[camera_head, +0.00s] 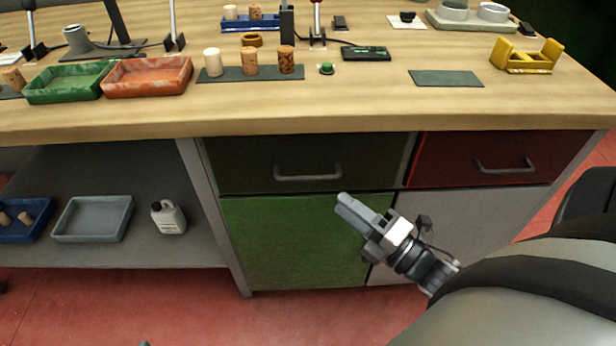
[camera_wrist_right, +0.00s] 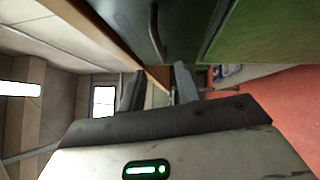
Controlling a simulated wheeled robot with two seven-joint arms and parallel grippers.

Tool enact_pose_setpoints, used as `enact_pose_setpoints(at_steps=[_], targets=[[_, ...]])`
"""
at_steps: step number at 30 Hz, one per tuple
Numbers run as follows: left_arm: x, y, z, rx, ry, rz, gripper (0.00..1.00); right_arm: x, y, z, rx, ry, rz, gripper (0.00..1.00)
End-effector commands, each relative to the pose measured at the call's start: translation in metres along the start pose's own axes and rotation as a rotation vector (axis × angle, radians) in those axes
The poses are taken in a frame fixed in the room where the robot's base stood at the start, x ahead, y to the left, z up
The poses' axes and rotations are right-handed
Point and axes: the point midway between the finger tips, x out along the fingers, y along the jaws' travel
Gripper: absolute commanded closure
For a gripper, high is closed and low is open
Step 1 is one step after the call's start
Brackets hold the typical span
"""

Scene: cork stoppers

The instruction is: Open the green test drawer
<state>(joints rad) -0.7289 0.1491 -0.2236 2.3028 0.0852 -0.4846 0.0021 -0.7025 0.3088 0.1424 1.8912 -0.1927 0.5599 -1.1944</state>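The dark green drawer (camera_head: 240,165) is under the worktop, left of the red drawer, and looks shut. Its grey bar handle (camera_head: 307,175) runs across its front. The handle also shows at the top of the right wrist view (camera_wrist_right: 155,30). My right gripper (camera_head: 342,204) is in front of the cabinet, below and slightly right of the handle, and apart from it. In the right wrist view its two fingers (camera_wrist_right: 159,72) stand apart with nothing between them. Only a small grey tip (camera_head: 145,343), possibly my left gripper, shows at the bottom edge of the head view.
A red drawer (camera_head: 480,160) with its own handle is to the right. A brighter green panel (camera_head: 285,245) lies below the dark green drawer. The worktop edge (camera_head: 300,120) overhangs the drawers. A shelf (camera_head: 190,252) with trays and a white bottle (camera_head: 168,217) is at the left.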

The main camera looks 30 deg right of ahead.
Motion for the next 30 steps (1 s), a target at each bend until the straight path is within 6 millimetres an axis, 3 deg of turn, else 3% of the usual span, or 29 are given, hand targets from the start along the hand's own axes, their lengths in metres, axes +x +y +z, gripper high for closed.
enact_pose_setpoints(at_steps=[6, 13, 18, 27, 28, 30], targets=[[0.000, 0.000, 0.001, 0.000, 0.000, -0.001, 0.62, 0.050, 0.001, 0.000, 0.001, 0.001, 0.005, 0.67], [0.001, -0.001, 0.002, 0.000, 0.000, -0.001, 0.62, 0.087, 0.000, 0.000, 0.002, 0.000, 0.001, 0.67], [0.001, -0.001, 0.002, 0.001, 0.000, -0.001, 0.62, 0.100, 0.000, 0.000, 0.003, -0.001, -0.001, 0.67], [0.001, -0.001, 0.002, 0.001, 0.000, -0.001, 0.62, 0.102, -0.001, 0.000, 0.004, -0.001, -0.002, 0.67], [0.001, 0.000, 0.001, 0.001, 0.001, -0.001, 0.62, 0.102, -0.001, 0.000, 0.004, -0.001, -0.002, 0.70], [0.001, 0.000, 0.001, 0.001, 0.001, -0.001, 0.62, 0.102, -0.001, 0.000, 0.004, -0.001, -0.002, 0.90]])
